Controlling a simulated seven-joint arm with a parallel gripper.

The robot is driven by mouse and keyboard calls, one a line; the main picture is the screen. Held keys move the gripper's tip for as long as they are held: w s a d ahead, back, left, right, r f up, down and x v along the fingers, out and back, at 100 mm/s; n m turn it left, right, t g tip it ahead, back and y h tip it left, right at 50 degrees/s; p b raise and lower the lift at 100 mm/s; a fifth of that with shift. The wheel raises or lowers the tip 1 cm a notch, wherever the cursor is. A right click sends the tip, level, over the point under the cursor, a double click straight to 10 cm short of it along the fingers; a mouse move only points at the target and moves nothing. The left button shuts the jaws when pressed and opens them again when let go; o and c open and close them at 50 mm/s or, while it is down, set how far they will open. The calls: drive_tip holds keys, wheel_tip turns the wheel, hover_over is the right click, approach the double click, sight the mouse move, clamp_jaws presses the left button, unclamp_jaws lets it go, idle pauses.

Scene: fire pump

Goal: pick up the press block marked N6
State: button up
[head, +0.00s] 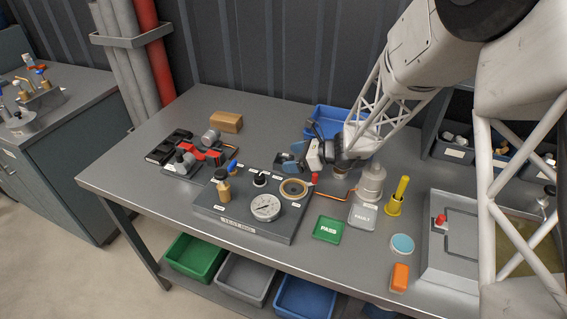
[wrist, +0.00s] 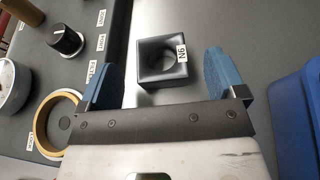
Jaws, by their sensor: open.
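The press block marked N6 (wrist: 150,75) is a dark grey square block with a round hole in its top and a white label on its right side. In the wrist view it sits on the grey table between my gripper's two blue fingers, with gaps on both sides. My gripper (wrist: 158,62) is open and empty. In the head view my gripper (head: 299,158) is low over the table, behind the gauge panel.
The panel (head: 235,218) with a gauge (head: 265,207) and brass ring (head: 294,189) lies in front of my gripper. A blue tray (head: 325,112) stands behind it. A grey cylinder (head: 371,182), green PASS tray (head: 328,229) and yellow post (head: 398,195) stand to the right.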

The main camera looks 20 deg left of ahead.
sight(278, 159)
drive_tip(key=shift+x, duration=2.45)
drive_tip(key=c, duration=1.2)
drive_tip(key=shift+r, duration=0.1)
wheel_tip(278, 159, up, 10)
